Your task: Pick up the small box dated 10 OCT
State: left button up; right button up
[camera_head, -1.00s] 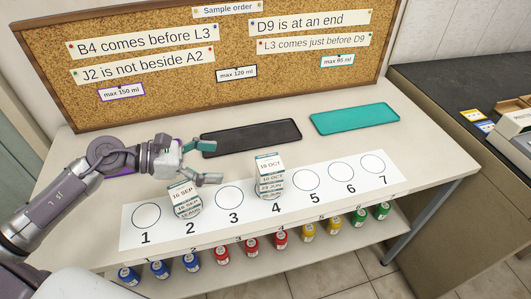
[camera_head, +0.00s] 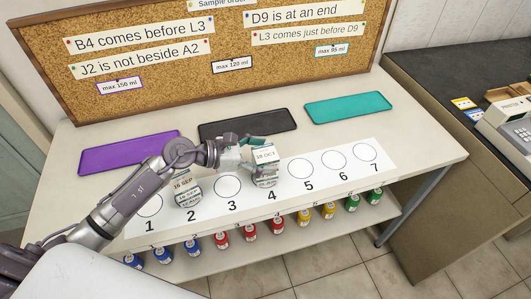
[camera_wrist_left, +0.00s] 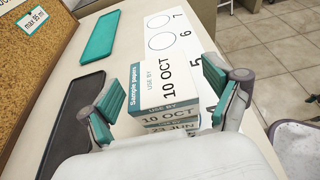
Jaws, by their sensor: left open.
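The small box dated 10 OCT (camera_head: 265,155) is white with a teal band. It sits on top of a stack on circle 4. In the left wrist view the 10 OCT box (camera_wrist_left: 166,82) shows its printed top, with a 23 JUN box (camera_wrist_left: 172,129) lower in the stack. My left gripper (camera_head: 258,158) is at the stack, with its fingers on either side of it. In the left wrist view my left gripper (camera_wrist_left: 160,95) is open, its teal pads around the upper box with a gap at the left. My right gripper is not in view.
Another stack with a 16 SEP box (camera_head: 183,183) stands on circle 2, beside my left arm. Purple (camera_head: 125,152), black (camera_head: 247,124) and teal (camera_head: 347,107) trays lie behind the numbered white strip (camera_head: 322,178). Coloured bottles stand on the shelf below.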

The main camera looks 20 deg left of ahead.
pick_arm(q)
jog(key=shift+w+d+f, duration=0.1)
jog(key=shift+d, duration=0.05)
jog(key=c, duration=1.4)
jog(key=shift+o, duration=0.2)
